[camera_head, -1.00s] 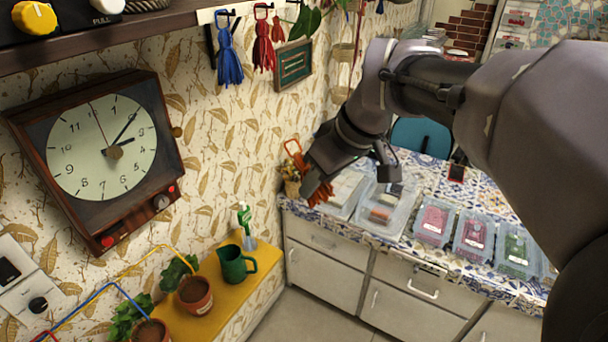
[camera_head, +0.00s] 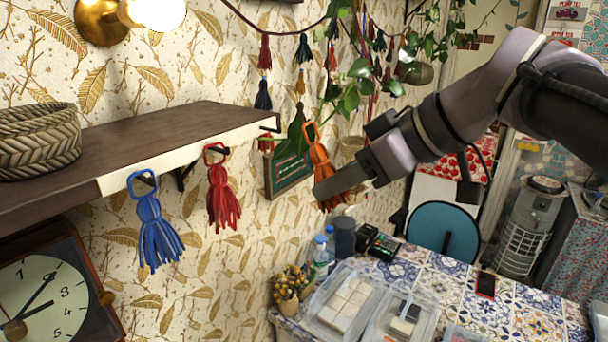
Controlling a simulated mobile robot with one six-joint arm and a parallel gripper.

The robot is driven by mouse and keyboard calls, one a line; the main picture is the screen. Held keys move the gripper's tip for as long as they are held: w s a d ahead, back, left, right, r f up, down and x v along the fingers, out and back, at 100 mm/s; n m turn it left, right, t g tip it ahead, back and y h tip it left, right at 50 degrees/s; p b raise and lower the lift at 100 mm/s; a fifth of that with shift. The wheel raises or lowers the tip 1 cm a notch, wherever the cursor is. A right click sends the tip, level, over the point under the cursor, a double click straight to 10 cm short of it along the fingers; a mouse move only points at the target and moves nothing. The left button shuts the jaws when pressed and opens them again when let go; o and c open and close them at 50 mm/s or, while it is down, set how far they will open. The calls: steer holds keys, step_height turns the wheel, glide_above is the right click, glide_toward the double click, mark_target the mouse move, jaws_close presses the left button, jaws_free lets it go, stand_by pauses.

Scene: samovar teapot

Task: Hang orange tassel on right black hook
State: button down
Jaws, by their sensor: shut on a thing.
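The orange tassel (camera_head: 318,158) is held by my gripper (camera_head: 328,188), which is shut on it. The tassel is upright, its loop at the top and its strands down behind the fingers. The right black hook (camera_head: 268,128) sticks out at the right end of the shelf's white front strip and looks empty. The tassel's loop is to the right of this hook and at about its height in the picture; the depth gap is unclear. A blue tassel (camera_head: 152,222) hangs on the left hook, and a red tassel (camera_head: 220,190) hangs on the middle hook.
The wooden shelf (camera_head: 170,135) carries a woven basket (camera_head: 38,140). A framed green board (camera_head: 288,172) and trailing leaves (camera_head: 345,100) are behind the tassel. Garland tassels hang on the back wall. A tiled counter (camera_head: 450,285) with trays (camera_head: 345,300) is below.

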steer(key=shift+w+a+f, duration=0.15)
steer(key=shift+w+a, duration=0.7)
steer(key=w+a+f, duration=0.1)
steer(key=w+a, duration=0.2)
steer(key=a, duration=0.1)
steer(key=shift+w+a+f, duration=0.2)
steer(key=shift+w+a, duration=0.15)
steer(key=c, duration=0.8)
jaws_free()
steer(key=shift+r, duration=0.1)
